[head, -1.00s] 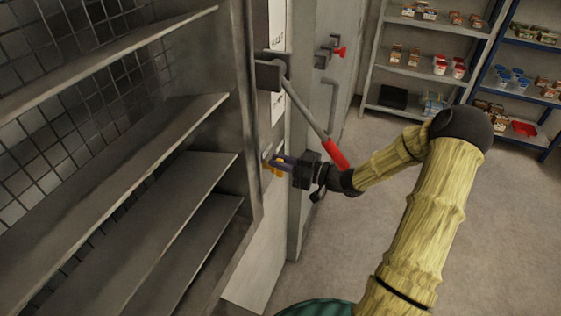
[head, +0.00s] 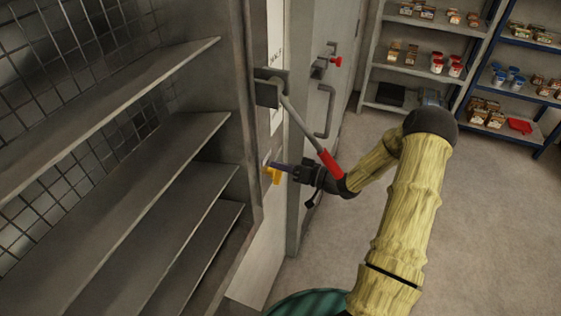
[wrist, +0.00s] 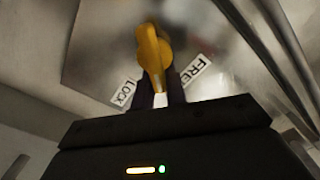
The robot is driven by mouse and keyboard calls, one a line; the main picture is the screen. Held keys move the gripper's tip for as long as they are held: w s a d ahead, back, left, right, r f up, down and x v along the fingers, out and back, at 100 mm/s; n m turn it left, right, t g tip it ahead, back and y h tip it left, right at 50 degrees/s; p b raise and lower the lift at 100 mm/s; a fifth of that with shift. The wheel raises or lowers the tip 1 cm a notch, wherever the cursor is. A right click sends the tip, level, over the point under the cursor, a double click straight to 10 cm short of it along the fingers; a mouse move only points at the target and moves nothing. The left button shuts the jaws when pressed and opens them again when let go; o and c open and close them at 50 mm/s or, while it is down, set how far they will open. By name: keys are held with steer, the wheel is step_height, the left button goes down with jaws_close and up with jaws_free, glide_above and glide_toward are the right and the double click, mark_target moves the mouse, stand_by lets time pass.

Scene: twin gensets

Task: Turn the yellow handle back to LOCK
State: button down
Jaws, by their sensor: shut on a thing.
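The yellow handle (head: 273,176) is on the narrow panel beside the grey shelving in the head view. It also shows in the wrist view (wrist: 150,48), where its narrow end points down into my gripper, between the LOCK label (wrist: 124,93) at left and the FREE label (wrist: 197,71) at right. My gripper (head: 279,167) is shut on the handle's narrow end; the fingers also show in the wrist view (wrist: 161,93). The fingers and the gripper body hide part of the grip.
A grey lever with a red grip (head: 331,163) slants down from a bracket (head: 270,87) just above my gripper and passes close to my wrist. Empty grey shelves (head: 150,160) stand at left. The floor (head: 490,210) at right is clear; stocked shelves stand at the back.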

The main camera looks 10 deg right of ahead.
steer(key=m, duration=0.2)
steer(key=m+p, duration=0.2)
steer(key=m, duration=0.1)
steer(key=shift+w+d+f+m, duration=0.15)
steer(key=shift+w+f+m, duration=0.15)
steer(key=shift+w, duration=0.1)
steer(key=shift+w+d+f+m+p, duration=0.1)
steer(key=shift+f+m+p, duration=0.2)
steer(key=shift+m, duration=0.8)
steer(key=shift+f+m+p, duration=0.15)
steer(key=shift+m+p, duration=0.1)
steer(key=shift+m, duration=0.85)
steer(key=c, duration=1.6)
jaws_free()
steer(key=shift+o, duration=0.8)
steer(key=shift+w+f, duration=0.1)
steer(key=shift+f, duration=0.1)
